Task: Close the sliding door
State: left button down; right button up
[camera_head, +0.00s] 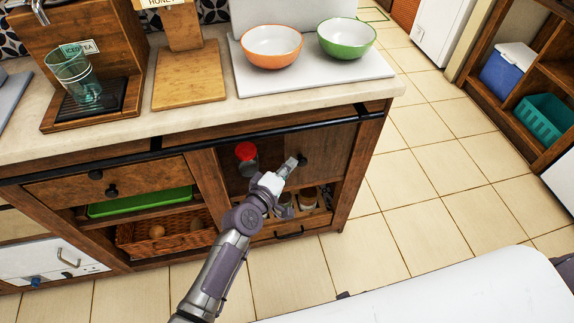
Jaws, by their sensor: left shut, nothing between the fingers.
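The sliding door (333,150) is a brown wooden panel under a black rail (240,137) at the right end of the counter's front. It has a dark round knob (303,160). An open compartment with a red-topped jar (246,152) shows to the left of the panel. My left gripper (291,163) is shut and empty. Its tips are just left of the knob, in front of the panel; I cannot tell whether they touch it. My left gripper and arm hide part of the compartment and the panel's lower left. My right gripper is not in view.
The counter (215,109) holds an orange bowl (271,60), a green bowl (346,50), a cutting board (188,90) and a glass dispenser stand. Below are drawers, a green tray (140,202) and a basket (150,241). Tiled floor (420,190) is clear to the right.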

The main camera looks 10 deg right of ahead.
pick_arm(q)
jog(key=shift+s+d+r, duration=0.2)
jog(key=shift+s+d, duration=0.05)
jog(key=shift+d, duration=0.05)
